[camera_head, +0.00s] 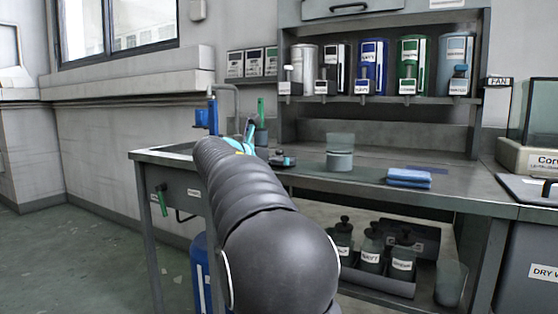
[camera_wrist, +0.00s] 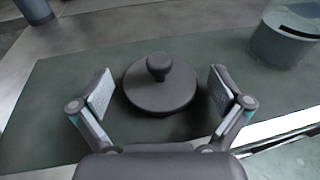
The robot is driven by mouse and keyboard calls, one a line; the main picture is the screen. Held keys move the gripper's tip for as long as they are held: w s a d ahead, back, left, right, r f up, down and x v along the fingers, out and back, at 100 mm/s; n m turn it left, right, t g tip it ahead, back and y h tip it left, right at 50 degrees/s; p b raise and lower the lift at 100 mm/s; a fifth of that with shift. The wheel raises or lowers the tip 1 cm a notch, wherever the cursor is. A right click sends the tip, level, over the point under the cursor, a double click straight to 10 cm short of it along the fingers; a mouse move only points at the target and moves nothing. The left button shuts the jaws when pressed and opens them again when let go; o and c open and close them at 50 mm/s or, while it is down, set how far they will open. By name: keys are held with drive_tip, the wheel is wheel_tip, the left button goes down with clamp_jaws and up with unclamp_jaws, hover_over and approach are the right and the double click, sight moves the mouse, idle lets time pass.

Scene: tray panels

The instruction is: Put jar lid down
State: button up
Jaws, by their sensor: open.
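The jar lid (camera_wrist: 160,88) is a dark grey disc with a round knob on top. In the wrist view it lies flat on the dark green-grey worktop (camera_wrist: 60,95). My gripper (camera_wrist: 162,92) is open, with one finger on each side of the lid and a gap between each finger and the lid. In the head view a small dark lid-like shape (camera_head: 283,160) shows on the counter just beyond my arm. My arm hides the fingers in that view.
A clear jar (camera_wrist: 285,35) stands right of the lid; the head view shows a clear jar (camera_head: 340,152) too. A blue cloth (camera_head: 409,176) lies farther right. Dispensers (camera_head: 370,65) line the back shelf. The worktop's front edge is close to my gripper.

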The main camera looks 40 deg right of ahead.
drive_tip(key=p+v, duration=0.1)
drive_tip(key=v, duration=1)
drive_tip(key=shift+s+a, duration=0.1)
drive_tip(key=shift+s, duration=0.05)
drive_tip(key=s+a+f+m+t+y, duration=0.1)
drive_tip(key=s+a+f+m+y, duration=0.6)
drive_tip(key=s+a+f+m, duration=0.3)
drive_tip(key=s+a+f+m+t+y, duration=0.1)
drive_tip(key=s+a+f+m+y, duration=0.7)
drive_tip(key=s+a+f, duration=0.7)
wheel_tip(320, 180, down, 5)
drive_tip(key=s+m, duration=0.2)
drive_tip(key=shift+s+r+t+y, duration=0.25)
drive_tip(key=shift+s+t+y, duration=0.05)
drive_tip(key=shift+s, duration=0.1)
